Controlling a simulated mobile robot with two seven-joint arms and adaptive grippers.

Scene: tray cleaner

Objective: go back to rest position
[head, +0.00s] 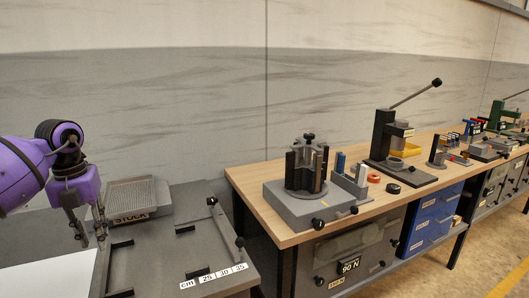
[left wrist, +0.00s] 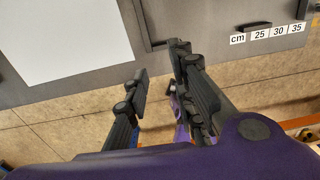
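My left gripper (head: 91,242) hangs fingers down at the left of the head view, above the grey work surface (head: 165,262). Its purple arm comes in from the left edge. In the left wrist view its two dark fingers (left wrist: 159,62) stand apart with nothing between them. They show in front of the grey surface's edge and the floor.
A grey tray marked STOCK (head: 131,196) sits behind the left gripper. To the right, a wooden bench (head: 262,225) carries a round fixture (head: 306,170) and a lever press (head: 384,140).

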